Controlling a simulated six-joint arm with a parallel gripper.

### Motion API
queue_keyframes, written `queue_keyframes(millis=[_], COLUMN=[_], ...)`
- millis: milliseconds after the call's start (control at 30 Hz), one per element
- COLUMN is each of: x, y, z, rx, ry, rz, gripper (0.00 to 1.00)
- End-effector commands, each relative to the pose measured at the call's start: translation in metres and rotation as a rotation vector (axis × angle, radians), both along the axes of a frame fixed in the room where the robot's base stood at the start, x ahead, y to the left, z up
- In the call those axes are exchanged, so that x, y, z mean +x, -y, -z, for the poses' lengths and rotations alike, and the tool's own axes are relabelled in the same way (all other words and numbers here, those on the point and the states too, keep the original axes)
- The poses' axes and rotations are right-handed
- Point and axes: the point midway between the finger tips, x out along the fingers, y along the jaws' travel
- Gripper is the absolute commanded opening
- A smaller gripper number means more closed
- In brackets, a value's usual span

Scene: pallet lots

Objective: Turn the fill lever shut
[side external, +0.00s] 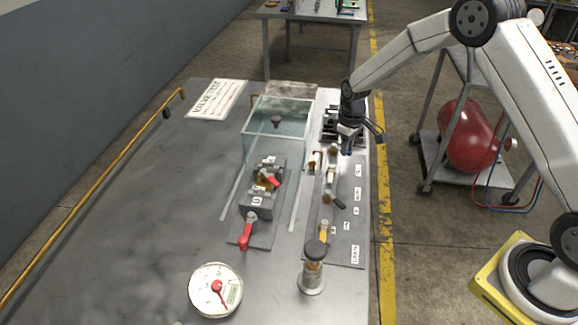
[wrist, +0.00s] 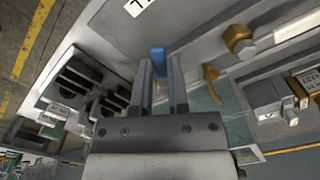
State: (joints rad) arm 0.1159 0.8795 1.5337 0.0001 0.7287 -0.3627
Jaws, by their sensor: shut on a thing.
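My gripper (side external: 350,140) points down over the far end of the grey valve panel (side external: 348,243). In the wrist view my gripper (wrist: 160,75) has its two fingers close together on a blue lever handle (wrist: 158,54). Only the handle's end shows; its pivot is hidden. I cannot read its label, so I cannot tell from writing that it is the fill lever. Two red levers sit on the grey valve block: one near the front (side external: 246,234), one on top (side external: 269,180).
A clear water tank (side external: 277,122) stands left of my gripper. Brass fittings (wrist: 237,38) lie close to the right of my fingers. The table's left side is clear.

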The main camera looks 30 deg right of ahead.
Motion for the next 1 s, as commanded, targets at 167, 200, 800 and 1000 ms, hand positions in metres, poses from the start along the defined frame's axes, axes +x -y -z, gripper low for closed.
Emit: queue_keyframes(millis=[167,200,800,1000], x=[0.0,0.0,0.003,0.007], y=[-0.004,-0.005,-0.027,-0.033], z=[-0.001,-0.001,-0.001,-0.001], rx=[-0.001,-0.001,0.0,0.0], ry=[0.002,0.002,0.002,0.003], rz=[0.1,0.129,0.678,0.847], gripper=[0.0,0.0,0.0,0.0])
